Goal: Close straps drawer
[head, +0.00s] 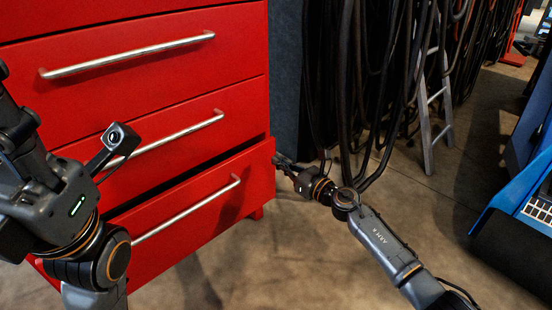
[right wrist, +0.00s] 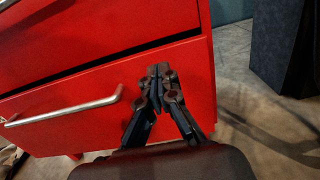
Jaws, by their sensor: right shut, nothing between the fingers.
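A red cabinet has several drawers with silver bar handles. Its lowest visible drawer (head: 222,205) stands a little out, with a dark gap along its top edge; it also shows in the right wrist view (right wrist: 105,125). I cannot read any label marking it as the straps drawer. Its handle (head: 187,209) is a straight bar. My right gripper (head: 279,159) is shut and empty, at the right end of this drawer's front near its top edge. In the right wrist view its fingertips (right wrist: 158,72) overlap the drawer front; I cannot tell if they touch. My left arm is at the left, its fingertips out of view.
The drawers above (head: 130,52) look closed. Dark hoses or cables (head: 365,80) hang right of the cabinet, near a grey ladder (head: 430,100). A blue machine (head: 520,190) stands at the far right. Bare concrete floor (head: 290,260) lies in front.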

